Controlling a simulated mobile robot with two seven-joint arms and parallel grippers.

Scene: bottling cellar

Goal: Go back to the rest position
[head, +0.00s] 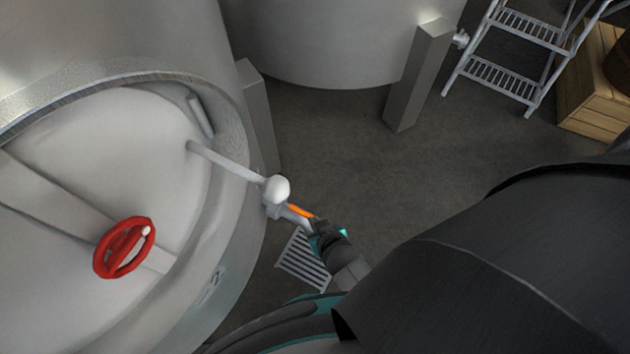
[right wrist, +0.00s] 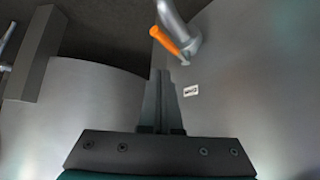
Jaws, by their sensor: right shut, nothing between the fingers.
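My right gripper (head: 322,232) is in the lower middle of the head view, with the dark arm coming in from the lower right. In the right wrist view its fingers (right wrist: 160,78) are together, with nothing between them. An orange valve handle (head: 300,211) sits on a grey outlet pipe (head: 226,163) of the big tank, just beyond the fingertips. In the right wrist view the orange handle (right wrist: 167,40) lies ahead of the fingertips, with a small gap. My left gripper is out of view.
The steel tank (head: 228,285) with a red handwheel (head: 124,247) on its hatch fills the left. A grey post (head: 418,75), a metal step ladder (head: 515,55) and a wooden crate (head: 598,105) stand farther back. A floor grate (head: 303,262) lies below the valve. The middle floor is clear.

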